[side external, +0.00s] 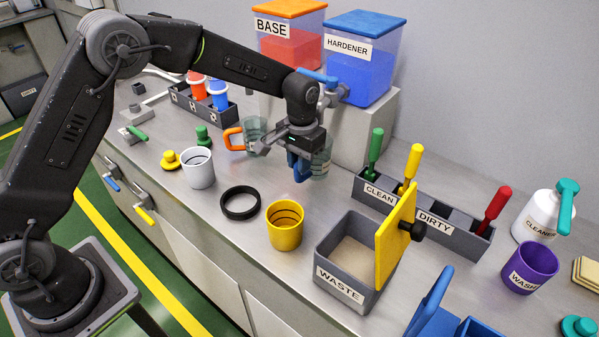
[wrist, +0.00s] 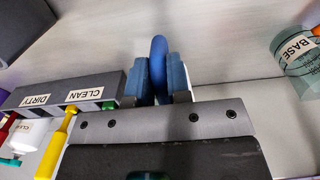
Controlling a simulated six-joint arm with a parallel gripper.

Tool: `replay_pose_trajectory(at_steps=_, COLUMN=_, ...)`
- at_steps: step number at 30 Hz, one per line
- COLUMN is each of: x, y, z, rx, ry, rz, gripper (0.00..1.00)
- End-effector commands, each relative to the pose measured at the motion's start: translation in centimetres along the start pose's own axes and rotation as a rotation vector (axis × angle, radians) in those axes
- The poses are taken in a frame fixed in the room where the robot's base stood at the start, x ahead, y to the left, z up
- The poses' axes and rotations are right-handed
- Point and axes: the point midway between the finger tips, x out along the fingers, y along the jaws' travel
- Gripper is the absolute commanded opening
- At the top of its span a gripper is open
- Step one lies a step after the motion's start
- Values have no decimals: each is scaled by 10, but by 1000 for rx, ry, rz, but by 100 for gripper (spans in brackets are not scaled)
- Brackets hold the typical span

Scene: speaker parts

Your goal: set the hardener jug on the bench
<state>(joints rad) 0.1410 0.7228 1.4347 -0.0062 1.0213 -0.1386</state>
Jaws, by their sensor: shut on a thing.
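The hardener jug (side external: 321,164) is a clear jug with a blue handle. It shows upright, partly behind my gripper (side external: 299,156) in the side view, in front of the grey plinth. My gripper is shut on its blue handle, which shows between the two blue finger pads in the wrist view (wrist: 158,62). The jug's body is hidden in the wrist view. I cannot tell whether its base touches the bench (side external: 225,255) or hangs just above it.
The base jug (side external: 256,130), with an orange handle, stands to the left. The hardener tank (side external: 362,75) and base tank (side external: 289,42) are behind on the plinth. A brush holder (side external: 450,228), yellow cup (side external: 285,225), black ring (side external: 240,203) and waste bin (side external: 340,292) are nearby.

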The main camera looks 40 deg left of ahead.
Motion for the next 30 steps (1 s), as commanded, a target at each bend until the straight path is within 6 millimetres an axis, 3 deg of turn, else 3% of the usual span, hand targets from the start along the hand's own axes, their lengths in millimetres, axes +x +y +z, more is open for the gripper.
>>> replay_pose_trajectory(at_steps=7, x=33, y=0, z=-1, rx=0, ry=-2, rz=0, gripper=0)
replay_pose_trajectory(at_steps=19, x=39, y=0, z=-1, rx=1, ry=-1, rz=0, gripper=0)
replay_pose_trajectory(at_steps=20, x=39, y=-1, z=-1, rx=1, ry=0, rz=0, gripper=20)
replay_pose_trajectory(at_steps=27, x=38, y=-1, z=-1, rx=1, ry=0, rz=0, gripper=43)
replay_pose_trajectory(at_steps=30, x=38, y=-1, z=-1, rx=1, ry=0, rz=0, gripper=43)
